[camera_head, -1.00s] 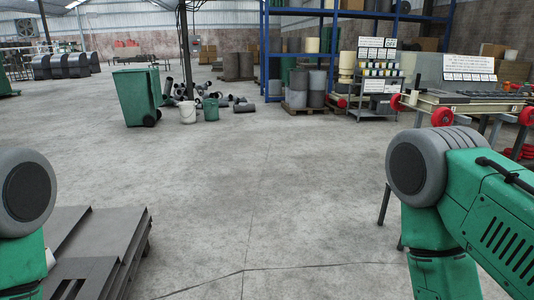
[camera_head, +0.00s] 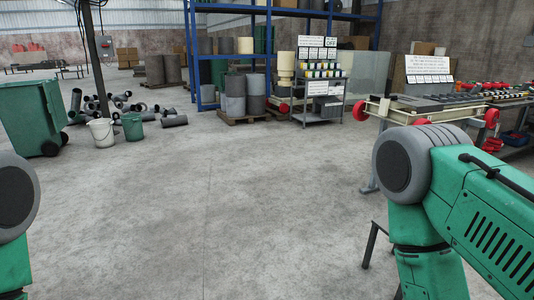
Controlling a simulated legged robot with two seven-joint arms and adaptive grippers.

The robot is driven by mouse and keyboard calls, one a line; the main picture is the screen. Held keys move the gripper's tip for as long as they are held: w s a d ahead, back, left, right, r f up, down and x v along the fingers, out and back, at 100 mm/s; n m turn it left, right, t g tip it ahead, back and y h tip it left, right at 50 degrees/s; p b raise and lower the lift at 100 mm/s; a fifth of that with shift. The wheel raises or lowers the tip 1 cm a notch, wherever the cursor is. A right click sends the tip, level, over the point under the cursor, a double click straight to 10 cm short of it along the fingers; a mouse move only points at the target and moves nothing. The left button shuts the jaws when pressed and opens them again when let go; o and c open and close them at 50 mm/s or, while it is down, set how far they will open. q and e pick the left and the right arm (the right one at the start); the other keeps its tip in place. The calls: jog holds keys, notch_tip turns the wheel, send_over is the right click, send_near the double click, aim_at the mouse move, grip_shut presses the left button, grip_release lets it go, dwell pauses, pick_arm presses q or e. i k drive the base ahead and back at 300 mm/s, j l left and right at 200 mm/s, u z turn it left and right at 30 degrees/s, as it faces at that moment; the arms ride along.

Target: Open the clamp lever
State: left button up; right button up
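No clamp lever can be made out from here. At the right stands a workbench (camera_head: 425,108) with a pale frame, red wheels and dark parts on top, but it is too far off to tell any lever. Only upper parts of my two arms show, at the left and right edges. Neither gripper is in view.
The concrete floor ahead is clear. A green wheeled bin (camera_head: 32,112), a white bucket (camera_head: 101,132), a green bucket (camera_head: 132,126) and scattered grey pipes stand at the left. A blue rack (camera_head: 284,13), drums on a pallet and a grey shelf cart (camera_head: 321,85) stand behind.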

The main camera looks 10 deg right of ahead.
aim_at(389, 81)
jog(key=i+l+z, duration=0.35)
jog(key=i, duration=0.75)
jog(key=i+j+z, duration=0.15)
jog(key=i+z, duration=0.15)
jog(key=i, duration=0.8)
jog(key=i+j+z, duration=0.2)
jog(key=i, duration=0.2)
jog(key=i+z, duration=0.15)
jog(key=i, duration=0.25)
jog(key=i+j+z, duration=0.2)
jog(key=i, duration=0.15)
